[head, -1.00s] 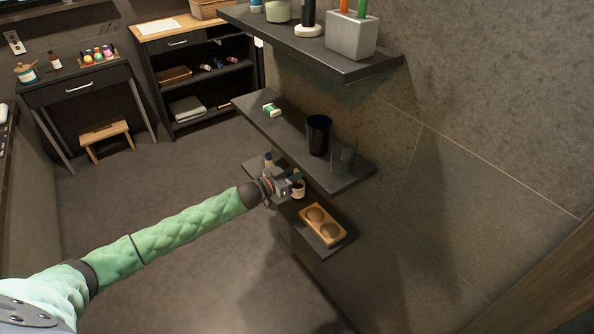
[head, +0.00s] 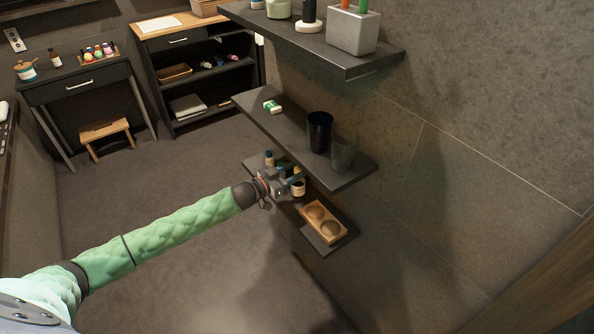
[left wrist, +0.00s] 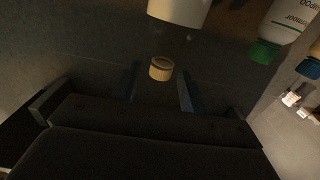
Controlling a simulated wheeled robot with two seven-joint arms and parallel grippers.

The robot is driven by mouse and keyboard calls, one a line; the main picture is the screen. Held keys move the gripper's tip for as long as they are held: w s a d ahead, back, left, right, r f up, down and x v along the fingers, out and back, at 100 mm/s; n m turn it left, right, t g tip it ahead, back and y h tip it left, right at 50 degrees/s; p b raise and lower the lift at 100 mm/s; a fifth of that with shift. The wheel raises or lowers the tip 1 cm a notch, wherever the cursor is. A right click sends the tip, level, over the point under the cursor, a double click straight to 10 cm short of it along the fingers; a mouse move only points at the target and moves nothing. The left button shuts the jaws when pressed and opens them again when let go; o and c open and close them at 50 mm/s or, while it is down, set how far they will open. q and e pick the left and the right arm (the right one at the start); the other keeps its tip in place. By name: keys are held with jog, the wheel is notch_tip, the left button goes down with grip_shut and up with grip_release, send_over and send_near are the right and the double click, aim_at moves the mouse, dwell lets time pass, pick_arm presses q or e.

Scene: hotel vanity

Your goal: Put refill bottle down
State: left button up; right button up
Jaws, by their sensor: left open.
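A bottle with a white label (head: 299,188), apparently the refill bottle, stands upright on the lowest wall shelf (head: 326,249). My left gripper (head: 284,186) is open just left of it and partly hides it. In the left wrist view the scene is upside down. There, the white label (left wrist: 179,9) shows at the top edge and a tan cap (left wrist: 161,69) lies in line with the gap between my open fingers (left wrist: 160,88). The dark part between label and cap is hard to make out. My right gripper is not in view.
A wooden holder with two round hollows (head: 323,221) sits on the shelf's near end. A small bottle (head: 269,159) stands farther back; the wrist view shows a green-capped bottle (left wrist: 283,28). Dark cups (head: 319,132) stand on the shelf above, close over my gripper.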

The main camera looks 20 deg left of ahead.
pick_arm(q)
jog(key=shift+v, duration=0.9)
jog(key=b+v, duration=0.2)
jog(key=v, duration=0.6)
jog(key=s+d+f+n+g+y, duration=0.2)
jog(key=s+d+f+y, duration=0.2)
jog(key=s+d+f, duration=0.3)
jog(key=s+d+f+n+g+y, duration=0.1)
jog(key=s+d+f+n+y, duration=0.2)
jog(key=s+d, duration=0.45)
jog(key=s+d+f+g+y, duration=0.1)
jog(key=s+g, duration=0.8)
jog(key=s, duration=1.7)
jog(key=shift+d+f+y, duration=0.15)
jog(key=shift+f+y, duration=0.35)
jog(key=shift+y, duration=0.1)
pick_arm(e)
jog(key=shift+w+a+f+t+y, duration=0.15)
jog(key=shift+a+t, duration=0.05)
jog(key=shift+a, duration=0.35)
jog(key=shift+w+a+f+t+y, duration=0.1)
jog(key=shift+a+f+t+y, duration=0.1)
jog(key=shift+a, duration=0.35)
